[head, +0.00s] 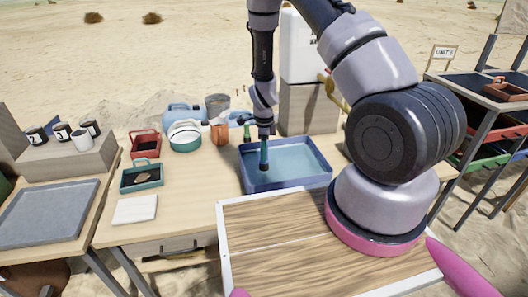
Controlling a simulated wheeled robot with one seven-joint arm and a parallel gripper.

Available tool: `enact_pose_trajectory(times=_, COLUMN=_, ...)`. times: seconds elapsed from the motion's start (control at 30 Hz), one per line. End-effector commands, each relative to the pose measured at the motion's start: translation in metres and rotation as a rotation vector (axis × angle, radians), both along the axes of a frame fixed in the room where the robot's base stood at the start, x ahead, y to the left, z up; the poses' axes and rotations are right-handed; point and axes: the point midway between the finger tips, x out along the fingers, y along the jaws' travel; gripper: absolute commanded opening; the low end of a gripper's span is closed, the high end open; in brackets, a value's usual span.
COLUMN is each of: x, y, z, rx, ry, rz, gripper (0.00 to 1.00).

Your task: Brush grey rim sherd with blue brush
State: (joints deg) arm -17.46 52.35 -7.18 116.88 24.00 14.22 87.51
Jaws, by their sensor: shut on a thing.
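My gripper (265,133) points straight down over the blue basin (288,184) and is shut on the blue brush (264,152). The brush hangs upright with its dark end down, over the left part of the basin. I cannot tell whether its tip touches the water. A small pale brownish piece lies on a dark pad in the teal tray (128,184), left of the basin. It may be the grey rim sherd, but it is too small to tell.
A red tray (135,152), a white-and-green sieve-like bowl (185,134) and an orange-brown cup (219,133) stand left of the basin. A white pad (135,210) lies at the front left. A grey tray (50,212) lies farther left. The middle of the table is clear.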

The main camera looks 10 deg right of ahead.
Motion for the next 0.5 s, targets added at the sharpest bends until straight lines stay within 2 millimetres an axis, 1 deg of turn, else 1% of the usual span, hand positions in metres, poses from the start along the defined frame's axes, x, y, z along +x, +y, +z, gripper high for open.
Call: enact_pose_trajectory(times=0.5, x=-0.0001, y=0.0000, z=-0.0079, rx=0.000, ry=0.001, rz=0.000, gripper=0.00)
